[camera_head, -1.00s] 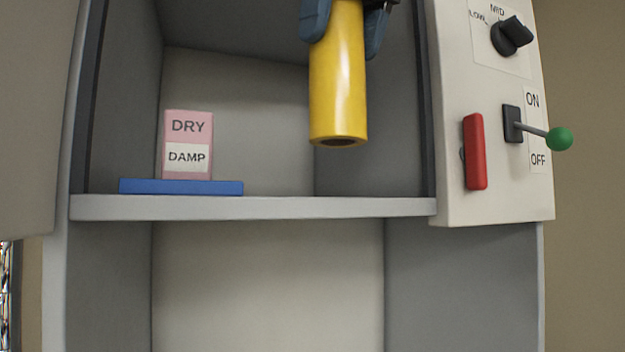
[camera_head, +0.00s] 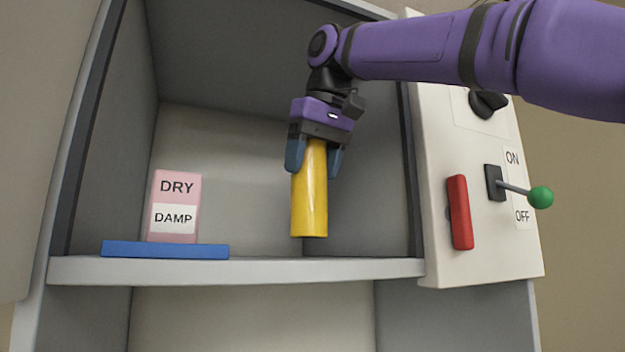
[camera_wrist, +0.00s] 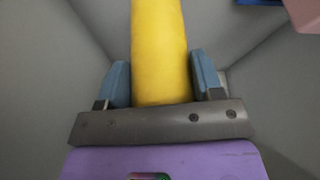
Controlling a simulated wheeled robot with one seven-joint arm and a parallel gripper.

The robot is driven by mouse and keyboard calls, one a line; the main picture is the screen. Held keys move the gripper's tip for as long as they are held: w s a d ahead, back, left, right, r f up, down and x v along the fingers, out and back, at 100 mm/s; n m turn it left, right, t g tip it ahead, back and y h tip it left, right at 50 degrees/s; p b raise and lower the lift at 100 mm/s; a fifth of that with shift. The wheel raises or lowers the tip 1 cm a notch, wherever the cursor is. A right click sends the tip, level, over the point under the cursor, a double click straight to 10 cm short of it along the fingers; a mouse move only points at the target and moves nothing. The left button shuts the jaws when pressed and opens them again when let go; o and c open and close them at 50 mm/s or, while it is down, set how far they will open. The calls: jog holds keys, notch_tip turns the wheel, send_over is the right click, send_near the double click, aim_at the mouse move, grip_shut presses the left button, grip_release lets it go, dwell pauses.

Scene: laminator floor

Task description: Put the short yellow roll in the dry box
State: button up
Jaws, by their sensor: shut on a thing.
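The short yellow roll (camera_head: 309,195) hangs upright from my gripper (camera_head: 313,160), which is shut on its upper end. In the head view the roll is inside the upper compartment of the grey dry box (camera_head: 230,268), right of the middle. Its lower end appears a little above the shelf edge; whether it touches the compartment floor I cannot tell. In the wrist view the roll (camera_wrist: 160,50) lies between the two blue fingers of my gripper (camera_wrist: 163,85), and its far end is out of view.
A pink DRY/DAMP card (camera_head: 175,190) stands behind a blue bar (camera_head: 165,250) at the left of the shelf. The right panel has a red handle (camera_head: 460,212), a green-knobbed lever (camera_head: 540,197) and a black dial (camera_head: 487,103). The shelf between card and roll is clear.

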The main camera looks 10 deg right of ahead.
jog(key=shift+f, duration=1.4)
jog(key=shift+f, duration=0.1)
jog(key=o, duration=1.1)
jog(key=shift+r, duration=2.8)
